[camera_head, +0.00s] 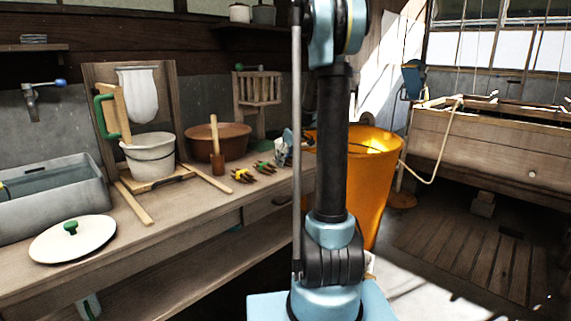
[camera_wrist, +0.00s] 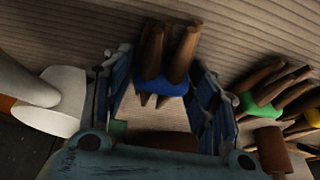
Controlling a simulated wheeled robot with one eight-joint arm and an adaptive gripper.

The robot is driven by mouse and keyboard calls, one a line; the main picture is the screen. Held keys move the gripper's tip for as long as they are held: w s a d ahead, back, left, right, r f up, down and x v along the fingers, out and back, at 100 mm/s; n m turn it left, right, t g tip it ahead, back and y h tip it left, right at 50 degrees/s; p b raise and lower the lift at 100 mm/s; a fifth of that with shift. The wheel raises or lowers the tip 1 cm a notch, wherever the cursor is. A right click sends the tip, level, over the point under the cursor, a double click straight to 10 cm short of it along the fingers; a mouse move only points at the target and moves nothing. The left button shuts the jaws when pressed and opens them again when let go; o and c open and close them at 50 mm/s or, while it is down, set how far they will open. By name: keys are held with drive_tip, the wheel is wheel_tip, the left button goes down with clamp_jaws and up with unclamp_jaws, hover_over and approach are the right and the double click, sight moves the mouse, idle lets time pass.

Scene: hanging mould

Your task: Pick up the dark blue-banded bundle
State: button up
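The dark blue-banded bundle (camera_wrist: 176,86) is a cluster of brown pegs with a blue band. In the wrist view it stands between the two fingers of my gripper (camera_wrist: 163,82). The fingers are apart, with a clear gap on the bundle's left and a narrower one on its right; I cannot tell whether the right finger touches it. In the head view my gripper (camera_head: 284,150) shows only in part beside my arm, over the bench's right end, and I cannot make out the blue-banded bundle there.
A green-banded bundle (camera_wrist: 250,102) lies right of my gripper, with a yellow-banded bundle (camera_head: 243,175) near it on the bench (camera_head: 190,207). A brown bowl (camera_head: 222,141) and a white bucket (camera_head: 149,157) stand farther left. An orange tub (camera_head: 369,185) is beside the bench.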

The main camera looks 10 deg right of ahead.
drive_tip(key=c, duration=0.6)
drive_tip(key=shift+o, duration=0.2)
